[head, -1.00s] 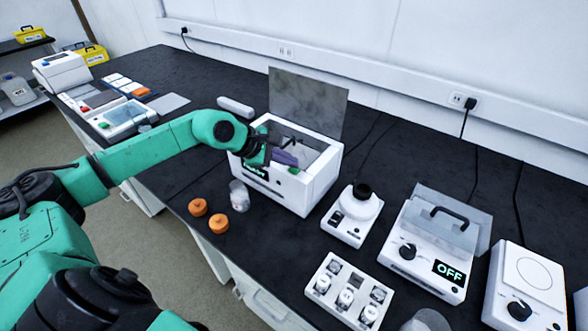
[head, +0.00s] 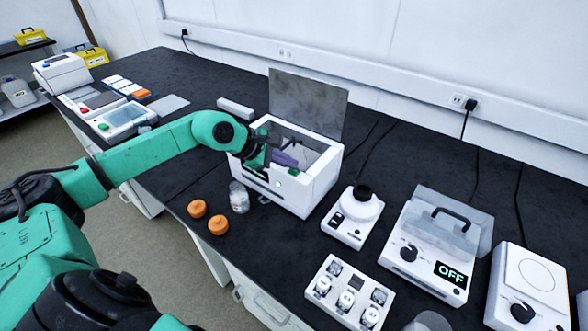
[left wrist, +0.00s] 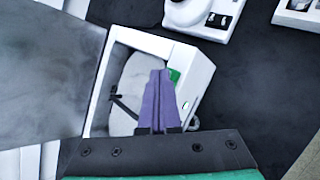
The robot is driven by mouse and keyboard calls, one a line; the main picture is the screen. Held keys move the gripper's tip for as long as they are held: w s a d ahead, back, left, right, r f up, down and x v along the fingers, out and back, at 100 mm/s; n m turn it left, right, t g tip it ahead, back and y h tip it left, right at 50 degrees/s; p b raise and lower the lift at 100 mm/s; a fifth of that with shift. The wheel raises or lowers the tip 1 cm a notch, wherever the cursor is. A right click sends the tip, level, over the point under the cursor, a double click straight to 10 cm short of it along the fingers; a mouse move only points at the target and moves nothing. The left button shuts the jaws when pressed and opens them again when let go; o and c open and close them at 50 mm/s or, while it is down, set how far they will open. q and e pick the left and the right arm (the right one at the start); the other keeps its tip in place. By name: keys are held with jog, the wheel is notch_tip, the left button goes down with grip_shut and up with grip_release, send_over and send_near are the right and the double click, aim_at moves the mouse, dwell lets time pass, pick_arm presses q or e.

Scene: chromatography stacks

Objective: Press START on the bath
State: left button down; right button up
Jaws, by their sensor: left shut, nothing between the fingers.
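The bath is a white box (head: 316,188) with its grey lid (head: 307,103) raised, at the middle of the bench in the head view. Its white rim (left wrist: 197,70) also shows in the left wrist view. A green patch (left wrist: 174,77) and a small round light mark (left wrist: 185,107) sit on its front side. My left gripper (head: 292,160) has purple fingers, shut and empty. In the left wrist view the fingertips (left wrist: 158,72) overlap the bath's opening, beside the green patch; I cannot tell whether they touch. My arm hides part of the front panel. My right gripper is not in view.
Two orange caps (head: 208,217) and a clear jar (head: 239,197) stand left of the bath. A small white device (head: 352,222) and a white unit reading OFF (head: 432,250) stand right. A vial rack (head: 348,292) is in front. A black rod (left wrist: 122,104) crosses the bath's opening.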

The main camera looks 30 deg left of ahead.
aim_at(289, 171)
pick_arm(q)
jog(key=shift+r, duration=0.7)
jog(key=shift+r+p, duration=1.7)
jog(key=shift+r, duration=0.85)
jog(key=shift+f, duration=0.1)
